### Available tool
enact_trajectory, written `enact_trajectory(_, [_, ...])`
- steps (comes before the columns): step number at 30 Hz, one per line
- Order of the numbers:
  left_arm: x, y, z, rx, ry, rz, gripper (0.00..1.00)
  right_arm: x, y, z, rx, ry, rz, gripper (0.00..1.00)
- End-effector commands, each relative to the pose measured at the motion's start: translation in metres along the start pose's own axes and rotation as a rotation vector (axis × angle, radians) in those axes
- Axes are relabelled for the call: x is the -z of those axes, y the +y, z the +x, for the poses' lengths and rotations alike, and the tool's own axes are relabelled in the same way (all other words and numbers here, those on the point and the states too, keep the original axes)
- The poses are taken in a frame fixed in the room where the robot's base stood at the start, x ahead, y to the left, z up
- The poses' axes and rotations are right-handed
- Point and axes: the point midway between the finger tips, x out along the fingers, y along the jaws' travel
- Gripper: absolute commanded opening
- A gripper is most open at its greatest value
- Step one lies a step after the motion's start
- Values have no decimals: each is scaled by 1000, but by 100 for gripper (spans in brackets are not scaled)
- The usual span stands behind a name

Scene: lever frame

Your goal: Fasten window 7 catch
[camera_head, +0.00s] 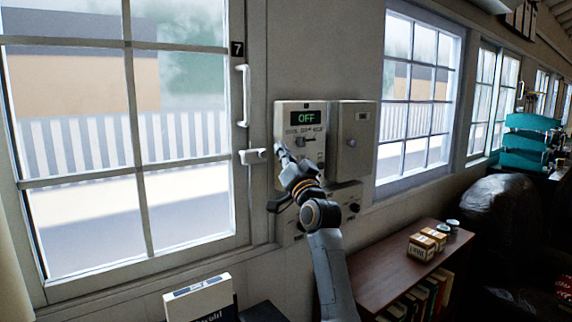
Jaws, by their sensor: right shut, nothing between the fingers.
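Window 7 (131,110) stands at the left, with a black plate marked 7 (237,48) on its right frame. Its white catch (253,156) sits low on that frame and lies about level across the joint to the post. A white vertical pull handle (243,95) is above the catch. My right gripper (280,150) is shut and empty, just right of the catch and in front of the wall box. I cannot tell whether it touches the catch. My left gripper is not in view.
A wall control box (302,113) with a green OFF display and a lever is right behind my right gripper. A grey box (352,142) adjoins it. A wooden shelf (385,262) with small boxes and books stands lower right. A white boxed item (197,298) is at the bottom.

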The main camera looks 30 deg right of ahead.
Motion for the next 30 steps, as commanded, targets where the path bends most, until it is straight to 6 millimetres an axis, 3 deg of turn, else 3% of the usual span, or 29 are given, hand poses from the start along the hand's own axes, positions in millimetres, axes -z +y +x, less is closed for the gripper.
enact_trajectory(3, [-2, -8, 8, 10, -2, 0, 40, -1, -1, -16, -1, 2, -1, 0])
enact_trajectory(8, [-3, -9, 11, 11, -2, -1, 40, 1, -3, -26, -1, 1, 0, 0])
enact_trajectory(16, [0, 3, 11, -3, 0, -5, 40, 1, -4, -27, -2, 0, -1, 0])
enact_trajectory(30, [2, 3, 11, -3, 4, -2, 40, 2, -4, -27, -1, 1, -1, 0])
